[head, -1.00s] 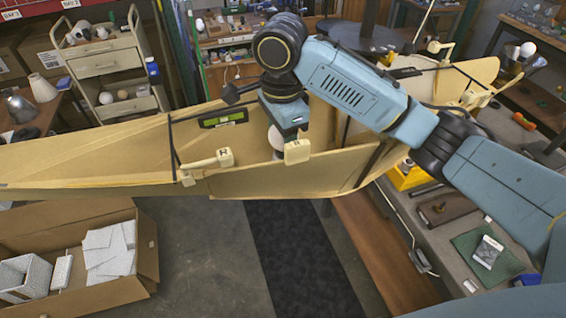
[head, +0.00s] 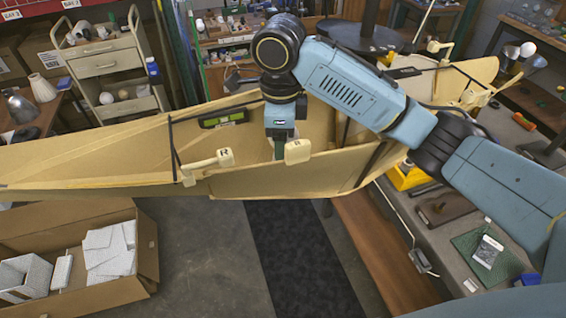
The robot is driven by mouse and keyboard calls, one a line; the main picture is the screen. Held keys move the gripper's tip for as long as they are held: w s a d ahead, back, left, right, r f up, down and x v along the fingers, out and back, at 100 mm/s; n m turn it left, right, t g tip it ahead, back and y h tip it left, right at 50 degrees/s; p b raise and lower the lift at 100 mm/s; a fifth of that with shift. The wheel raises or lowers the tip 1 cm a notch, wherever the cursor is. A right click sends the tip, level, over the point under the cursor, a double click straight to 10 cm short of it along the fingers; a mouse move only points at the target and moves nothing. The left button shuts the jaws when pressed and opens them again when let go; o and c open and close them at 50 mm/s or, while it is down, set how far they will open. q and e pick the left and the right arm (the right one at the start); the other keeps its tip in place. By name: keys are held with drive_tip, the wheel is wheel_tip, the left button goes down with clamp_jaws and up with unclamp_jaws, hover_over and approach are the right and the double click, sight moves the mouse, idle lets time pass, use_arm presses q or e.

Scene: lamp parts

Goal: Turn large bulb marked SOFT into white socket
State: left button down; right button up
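No bulb shows at the gripper now. I cannot make out a white socket or the word SOFT on any bulb. Round bulbs (head: 122,94) lie on the cart shelf at left. My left gripper is out of view.
The tan shell (head: 90,158) spans the view, with a green level (head: 222,119) inside it. An open cardboard box (head: 145,250) with white packing stands at lower left. A grey bench (head: 440,250) with small items is at right. The floor between is clear.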

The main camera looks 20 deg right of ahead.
drive_tip(key=n, duration=0.6)
drive_tip(key=shift+d+n, duration=0.1)
drive_tip(key=shift+n, duration=0.3)
drive_tip(key=n, duration=0.7)
drive_tip(key=shift+d, duration=0.1)
drive_tip(key=c, duration=0.7)
drive_tip(key=m, duration=0.3)
drive_tip(key=shift+m, duration=0.4)
drive_tip(key=shift+c, duration=0.2)
drive_tip(key=m, duration=0.3)
drive_tip(key=shift+m, duration=0.3)
